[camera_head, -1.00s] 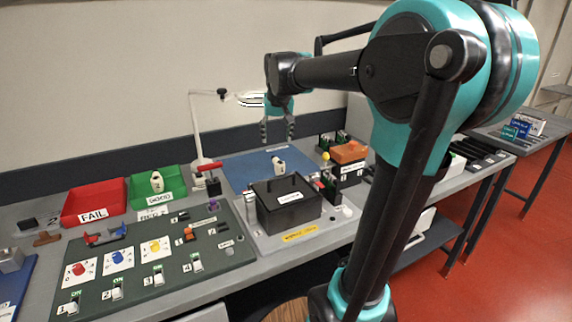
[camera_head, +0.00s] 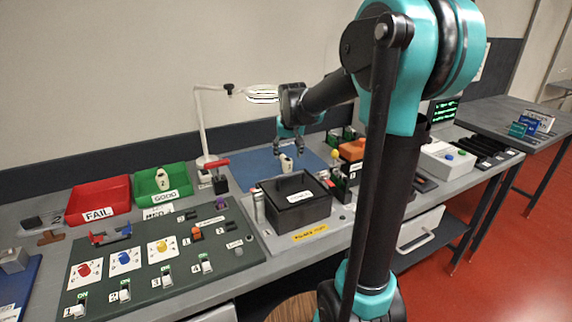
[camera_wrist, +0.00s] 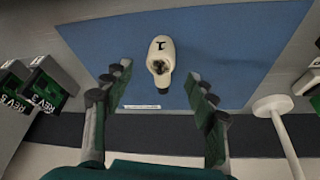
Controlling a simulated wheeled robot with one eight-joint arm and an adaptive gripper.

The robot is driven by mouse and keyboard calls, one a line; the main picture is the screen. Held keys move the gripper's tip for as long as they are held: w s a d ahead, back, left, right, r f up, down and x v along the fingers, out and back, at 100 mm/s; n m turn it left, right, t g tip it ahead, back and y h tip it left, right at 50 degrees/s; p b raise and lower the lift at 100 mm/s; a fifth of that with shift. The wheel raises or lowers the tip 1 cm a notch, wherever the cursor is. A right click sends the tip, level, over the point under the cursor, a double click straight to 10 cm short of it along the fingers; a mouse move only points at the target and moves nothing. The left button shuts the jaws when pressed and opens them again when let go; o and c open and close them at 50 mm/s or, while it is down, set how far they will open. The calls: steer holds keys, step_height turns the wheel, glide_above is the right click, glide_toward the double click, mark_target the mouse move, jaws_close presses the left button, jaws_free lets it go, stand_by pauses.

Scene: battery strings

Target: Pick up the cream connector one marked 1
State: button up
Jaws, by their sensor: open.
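The cream connector marked 1 (camera_wrist: 161,62) stands on the blue mat (camera_wrist: 220,45), with a dark socket in its face, in the wrist view. It also shows in the head view (camera_head: 286,164) behind the black box. My gripper (camera_wrist: 157,92) is open, with one finger on each side of the connector in the wrist picture. In the head view my gripper (camera_head: 291,150) is low over the mat, just above the connector. I cannot tell whether the fingers touch it. Another cream connector (camera_head: 162,181) is in the green GOOD tray (camera_head: 178,184).
A black lidded box (camera_head: 296,203) stands in front of the mat. A lamp (camera_head: 201,125) rises behind left, its post also in the wrist view (camera_wrist: 285,138). An orange-topped unit (camera_head: 351,150) is right of the mat. A red FAIL tray (camera_head: 97,198) is left.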

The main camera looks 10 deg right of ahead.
mark_target(287, 159)
steer(key=shift+x, duration=3.05)
jaws_close()
